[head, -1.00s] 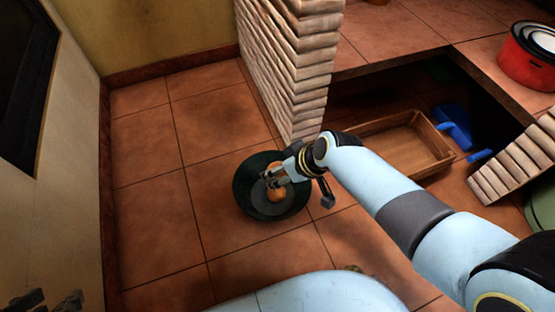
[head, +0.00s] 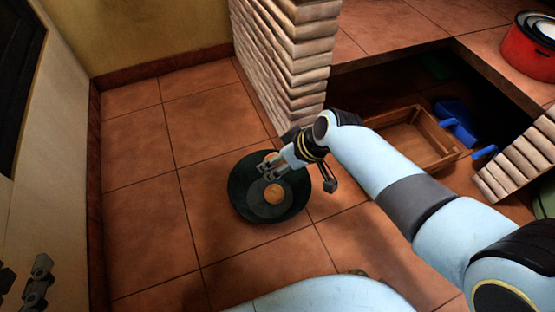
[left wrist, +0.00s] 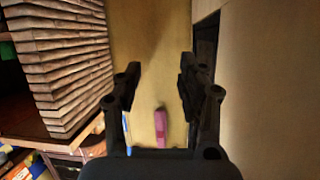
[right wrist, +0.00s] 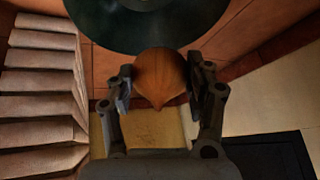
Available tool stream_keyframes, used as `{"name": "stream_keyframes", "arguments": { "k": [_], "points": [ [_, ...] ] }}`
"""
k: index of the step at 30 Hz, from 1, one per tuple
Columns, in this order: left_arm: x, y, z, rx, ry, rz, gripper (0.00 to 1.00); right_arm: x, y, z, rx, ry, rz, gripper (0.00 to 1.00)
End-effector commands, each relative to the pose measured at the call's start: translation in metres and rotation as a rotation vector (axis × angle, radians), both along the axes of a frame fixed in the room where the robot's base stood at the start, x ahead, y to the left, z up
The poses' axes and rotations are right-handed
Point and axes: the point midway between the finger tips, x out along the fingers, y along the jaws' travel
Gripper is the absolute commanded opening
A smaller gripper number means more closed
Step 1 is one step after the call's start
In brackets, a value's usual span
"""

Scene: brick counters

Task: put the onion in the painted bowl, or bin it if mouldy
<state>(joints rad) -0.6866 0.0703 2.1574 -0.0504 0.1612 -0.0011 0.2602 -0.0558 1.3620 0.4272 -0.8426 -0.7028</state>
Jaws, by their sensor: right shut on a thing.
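The onion (right wrist: 160,78) is orange-brown with a pointed end; no mould shows on the sides I see. My right gripper (right wrist: 160,85) is shut on it, with a finger on each side. In the head view the onion (head: 274,194) and right gripper (head: 268,172) appear over a wide dark green round vessel (head: 243,175) on the floor. The vessel's rim also shows in the right wrist view (right wrist: 110,35). No painted pattern is visible on it, and I cannot tell whether it is the bin. My left gripper (left wrist: 160,75) is open and empty; it shows at the head view's lower left (head: 36,280).
A brick counter wall (head: 290,75) stands just behind the vessel. A wooden crate (head: 415,140) and a blue object (head: 455,122) lie under the counter. A red pot (head: 530,50) is on top. Tiled floor left of the vessel is clear.

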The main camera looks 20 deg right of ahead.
Motion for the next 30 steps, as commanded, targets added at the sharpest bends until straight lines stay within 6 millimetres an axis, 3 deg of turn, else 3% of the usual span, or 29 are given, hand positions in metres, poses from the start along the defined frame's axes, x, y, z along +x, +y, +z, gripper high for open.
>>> {"name": "stream_keyframes", "arguments": {
  "k": [15, 30],
  "points": [
    [0.041, -0.010, 0.078, -0.003, -0.399, -0.047, 0.40, 0.000, 0.000, -0.021, 0.000, 0.000, -0.001, 0.20],
    [0.058, -0.020, 0.159, -0.002, -0.743, -0.089, 0.40, -0.001, 0.000, -0.035, 0.000, 0.001, -0.001, 0.20]
  ]
}}
